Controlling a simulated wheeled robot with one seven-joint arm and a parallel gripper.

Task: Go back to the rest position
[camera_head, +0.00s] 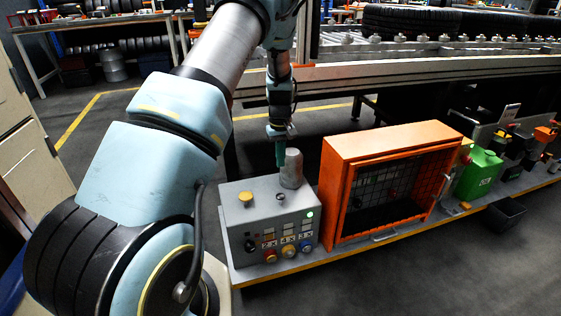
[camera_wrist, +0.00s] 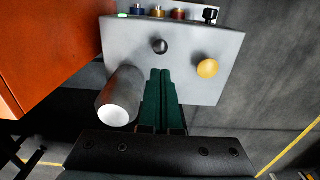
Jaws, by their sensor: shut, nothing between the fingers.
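My gripper (camera_head: 280,153) is shut and empty, pointing down above the back edge of the grey control box, next to a grey cylinder. In the wrist view its dark green fingers (camera_wrist: 163,88) are together over the box top. The grey control box (camera_head: 263,222) has a yellow knob, a dark knob, and several coloured buttons and a lit green light on its front. It also shows in the wrist view (camera_wrist: 190,42). The grey cylinder (camera_head: 291,169) stands upright by the box; in the wrist view it (camera_wrist: 120,95) is just left of the fingers. Whether the fingers touch anything cannot be told.
An orange cabinet with a mesh door (camera_head: 350,150) stands right of the box on the same bench. Farther right are a green canister (camera_head: 478,175) and a black bin (camera_head: 502,215). A roller conveyor (camera_head: 400,55) with tyres (camera_head: 410,20) runs behind. Floor is clear in front.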

